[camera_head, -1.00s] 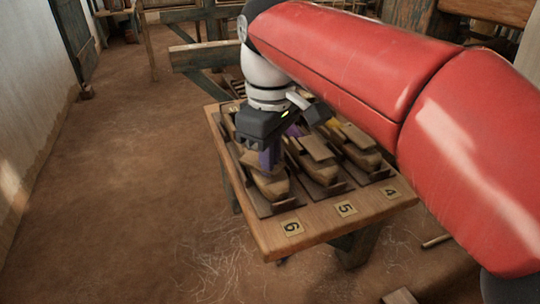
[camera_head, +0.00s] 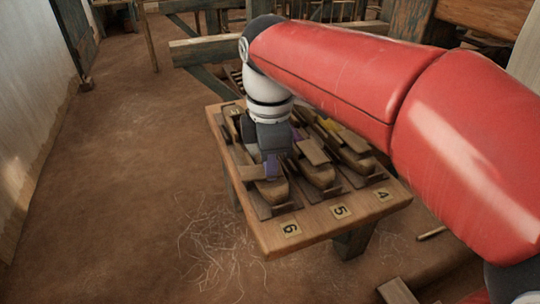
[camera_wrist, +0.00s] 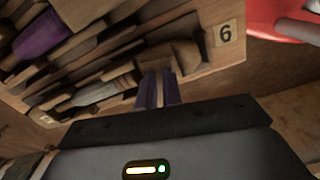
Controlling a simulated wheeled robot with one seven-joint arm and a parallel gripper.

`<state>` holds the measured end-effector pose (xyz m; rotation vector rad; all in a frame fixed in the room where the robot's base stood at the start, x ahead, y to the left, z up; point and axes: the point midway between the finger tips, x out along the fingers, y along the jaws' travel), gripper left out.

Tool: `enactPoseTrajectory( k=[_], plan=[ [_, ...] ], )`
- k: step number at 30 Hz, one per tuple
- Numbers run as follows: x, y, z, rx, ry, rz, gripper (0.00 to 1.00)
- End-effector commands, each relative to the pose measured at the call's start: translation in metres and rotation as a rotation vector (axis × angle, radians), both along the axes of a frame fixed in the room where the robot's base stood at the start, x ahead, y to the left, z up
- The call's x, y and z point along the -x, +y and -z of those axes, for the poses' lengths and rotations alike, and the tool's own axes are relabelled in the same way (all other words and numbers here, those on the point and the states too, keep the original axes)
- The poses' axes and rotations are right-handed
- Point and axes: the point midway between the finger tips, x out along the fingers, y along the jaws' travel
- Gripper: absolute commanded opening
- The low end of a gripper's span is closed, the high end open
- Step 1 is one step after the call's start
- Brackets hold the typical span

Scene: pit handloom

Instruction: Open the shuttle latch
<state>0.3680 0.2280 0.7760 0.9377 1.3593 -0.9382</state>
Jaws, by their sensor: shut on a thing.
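My gripper (camera_head: 271,165) is at the shuttle in slot 6 (camera_head: 272,190), its purple fingers pointing down. The fingers (camera_wrist: 158,88) look shut together in the wrist view, beside the pale wooden shuttle (camera_wrist: 175,55) near the number 6 plate. A small flat wooden piece, which looks like the shuttle latch (camera_head: 253,172), sticks out to the left of the fingertips over that shuttle. The fingers seem shut on it, but the contact itself is partly hidden.
The wooden bench (camera_head: 262,236) carries number plates 6 (camera_head: 290,229), 5 (camera_head: 340,212) and 4 (camera_head: 383,195). Shuttles with flat wooden pieces lie in slots 5 (camera_head: 318,172) and 4 (camera_head: 357,158). Dirt floor is clear to the left.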

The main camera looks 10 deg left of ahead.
Motion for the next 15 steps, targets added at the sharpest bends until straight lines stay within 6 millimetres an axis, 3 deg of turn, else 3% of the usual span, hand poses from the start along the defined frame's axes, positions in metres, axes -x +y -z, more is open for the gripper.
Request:
enactPoseTrajectory(
  k=[15],
  plan=[
    [-0.0002, -0.0002, -0.0003, 0.0, 0.0, -0.201, 0.0]
  ],
)
